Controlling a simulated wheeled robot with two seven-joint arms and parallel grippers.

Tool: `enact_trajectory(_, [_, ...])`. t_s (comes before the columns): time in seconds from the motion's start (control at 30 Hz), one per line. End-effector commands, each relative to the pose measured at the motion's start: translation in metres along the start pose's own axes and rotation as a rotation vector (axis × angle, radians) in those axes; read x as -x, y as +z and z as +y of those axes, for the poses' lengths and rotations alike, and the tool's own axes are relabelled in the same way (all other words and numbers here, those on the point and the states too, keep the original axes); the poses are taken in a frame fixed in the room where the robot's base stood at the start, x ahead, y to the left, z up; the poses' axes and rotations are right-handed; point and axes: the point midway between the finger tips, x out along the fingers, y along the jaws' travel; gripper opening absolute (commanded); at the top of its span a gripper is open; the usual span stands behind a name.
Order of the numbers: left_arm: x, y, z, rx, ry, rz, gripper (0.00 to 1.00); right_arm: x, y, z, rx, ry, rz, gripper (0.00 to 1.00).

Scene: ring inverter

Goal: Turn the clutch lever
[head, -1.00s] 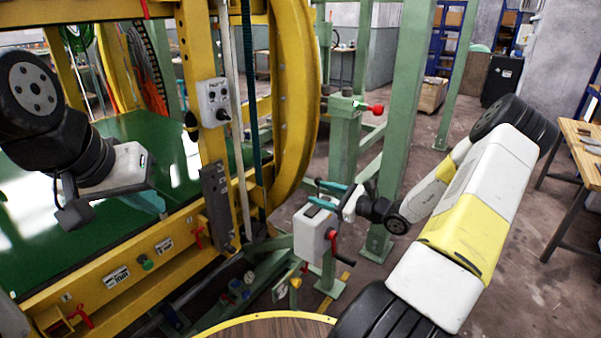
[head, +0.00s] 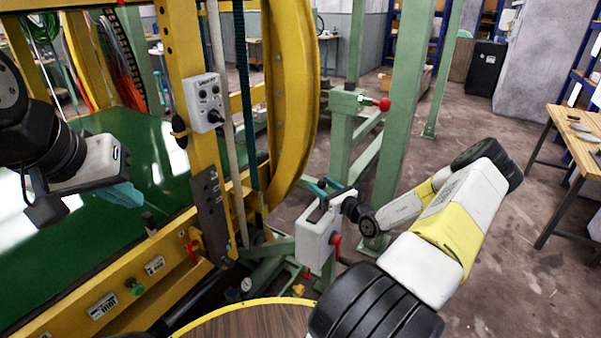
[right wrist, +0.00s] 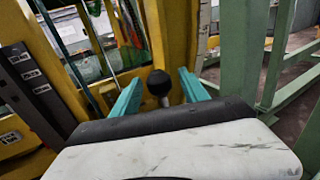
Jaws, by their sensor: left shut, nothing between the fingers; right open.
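In the right wrist view, a black ball knob (right wrist: 159,84) stands between the two spread fingers of this gripper (right wrist: 160,77), with gaps on both sides. I cannot tell for certain which lever is the clutch lever. My left gripper (head: 124,195) is shut and empty, over the green surface at the left.
A grey control box (head: 205,98) with a black knob is on the yellow frame (head: 292,110). A green post (head: 345,135) carries a red knob (head: 383,104). A wooden table (head: 577,140) stands at the right. Open floor lies between post and table.

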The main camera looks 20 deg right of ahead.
Motion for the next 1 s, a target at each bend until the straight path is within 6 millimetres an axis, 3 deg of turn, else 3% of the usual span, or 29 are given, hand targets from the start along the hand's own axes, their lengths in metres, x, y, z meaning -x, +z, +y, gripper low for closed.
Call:
enact_trajectory(0.2, [0.000,0.000,0.000,0.000,0.000,0.000,0.00,-0.027,0.000,0.001,0.000,0.001,0.000,0.52])
enact_trajectory(0.57, [0.000,0.000,0.000,0.000,0.000,0.000,0.00,-0.033,0.000,0.000,0.000,0.000,0.000,0.52])
enact_trajectory(0.83, [0.000,0.000,0.000,0.000,0.000,0.000,0.00,-0.033,0.000,0.000,0.000,0.000,0.000,0.00])
enact_trajectory(1.0, [0.000,0.000,0.000,0.000,0.000,0.000,0.00,-0.033,0.000,0.000,0.000,0.000,0.000,0.00])
